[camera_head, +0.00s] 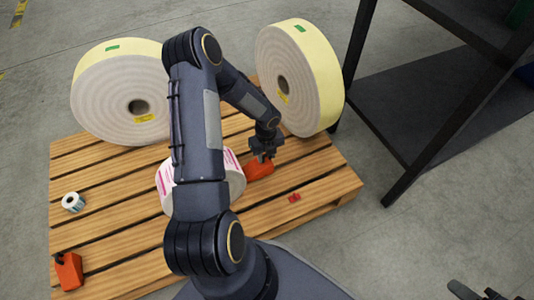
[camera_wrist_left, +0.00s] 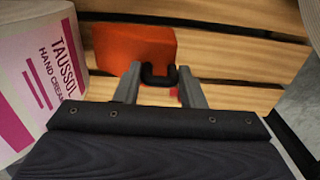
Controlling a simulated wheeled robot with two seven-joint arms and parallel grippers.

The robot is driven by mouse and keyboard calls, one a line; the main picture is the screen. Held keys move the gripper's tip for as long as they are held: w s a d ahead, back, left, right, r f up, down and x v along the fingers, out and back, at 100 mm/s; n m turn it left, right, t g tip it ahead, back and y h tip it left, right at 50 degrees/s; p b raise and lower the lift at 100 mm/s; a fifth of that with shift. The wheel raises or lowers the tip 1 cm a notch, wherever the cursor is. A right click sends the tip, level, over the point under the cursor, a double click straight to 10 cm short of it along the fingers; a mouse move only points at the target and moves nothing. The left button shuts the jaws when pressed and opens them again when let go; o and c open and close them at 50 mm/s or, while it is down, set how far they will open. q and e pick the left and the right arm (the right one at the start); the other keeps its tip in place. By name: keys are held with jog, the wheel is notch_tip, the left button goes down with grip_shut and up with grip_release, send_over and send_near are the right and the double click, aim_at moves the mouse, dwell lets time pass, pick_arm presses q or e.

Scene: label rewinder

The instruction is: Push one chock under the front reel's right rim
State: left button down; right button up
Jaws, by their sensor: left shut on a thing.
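A second orange chock (camera_head: 69,271) stands at the pallet's front left. My right gripper (camera_head: 485,293) shows partly at the bottom right.
Two large cream reels stand at the back, left (camera_head: 115,100) and right (camera_head: 290,85). A small label roll (camera_head: 73,202) lies on the left of the slatted pallet (camera_head: 110,225). A small red object (camera_head: 294,197) lies near its right edge. A dark metal frame (camera_head: 395,165) stands right.

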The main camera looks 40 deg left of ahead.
aim_at(256, 166)
pick_arm(q)
jog(key=shift+s+a+f+b, duration=0.1)
jog(key=shift+s+f+b, duration=0.05)
jog(key=shift+f+b, duration=1.35)
jog(key=shift+s+a+f+b, duration=0.15)
jog(key=shift+f+b, duration=0.95)
jog(key=shift+f, duration=0.65)
jog(key=shift+s+a+r, duration=0.1)
jog(key=shift+s+a, duration=0.1)
jog(key=shift+s, duration=0.3)
jog(key=shift+s+a+p, duration=0.25)
jog(key=shift+s+a, duration=0.05)
jog(key=shift+s, duration=0.25)
jog(key=shift+s+a+p, duration=0.2)
jog(key=shift+s+a, duration=0.05)
jog(key=shift+s, duration=0.25)
jog(key=c, duration=0.8)
grip_release()
jog(key=shift+c, duration=0.2)
notch_tip(256, 166, up, 8)
jog(key=p, duration=0.4)
jog(key=shift+f, duration=0.25)
